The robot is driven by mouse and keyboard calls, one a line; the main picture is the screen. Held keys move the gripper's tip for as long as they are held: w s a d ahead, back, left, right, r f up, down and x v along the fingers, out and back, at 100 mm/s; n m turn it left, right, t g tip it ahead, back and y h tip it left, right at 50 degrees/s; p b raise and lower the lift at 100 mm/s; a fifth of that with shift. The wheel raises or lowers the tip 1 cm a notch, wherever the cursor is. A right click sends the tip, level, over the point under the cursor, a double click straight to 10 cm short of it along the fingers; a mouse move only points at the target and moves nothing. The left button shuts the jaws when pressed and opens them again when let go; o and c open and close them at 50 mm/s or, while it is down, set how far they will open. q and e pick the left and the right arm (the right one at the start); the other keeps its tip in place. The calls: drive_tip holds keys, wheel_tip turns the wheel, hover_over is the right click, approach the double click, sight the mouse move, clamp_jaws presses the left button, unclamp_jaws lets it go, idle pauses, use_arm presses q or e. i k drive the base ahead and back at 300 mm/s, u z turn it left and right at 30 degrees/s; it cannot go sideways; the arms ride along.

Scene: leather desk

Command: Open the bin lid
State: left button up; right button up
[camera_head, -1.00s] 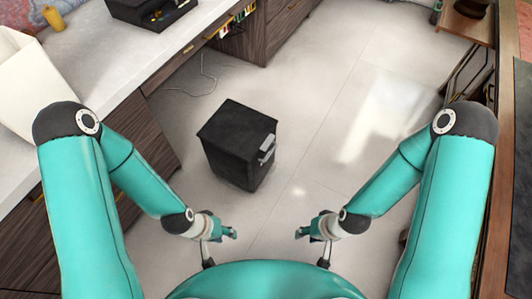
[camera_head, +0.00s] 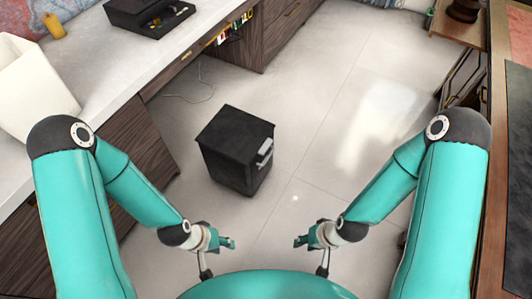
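A black bin (camera_head: 236,152) stands upright on the pale tiled floor, ahead of me and a little left of centre. Its flat lid lies level on top and looks shut. A light grey handle or pedal-like part (camera_head: 265,151) is on its right side. My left gripper (camera_head: 224,243) is below and in front of the bin, apart from it. My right gripper (camera_head: 304,241) is to the right and in front, also apart from the bin. Both look empty, with their fingers spread apart.
A white-topped desk (camera_head: 112,62) with dark wooden drawers runs along the left. A white box (camera_head: 35,88) and a black tray (camera_head: 148,14) stand on it. A cable (camera_head: 190,97) lies on the floor beyond the bin. The floor (camera_head: 350,130) right of the bin is clear.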

sight(236, 134)
drive_tip(key=k, duration=1.15)
drive_tip(key=u, duration=0.4)
drive_tip(key=i, duration=1.8)
drive_tip(key=z, duration=0.6)
drive_tip(key=i, duration=0.4)
drive_tip(key=z, duration=0.2)
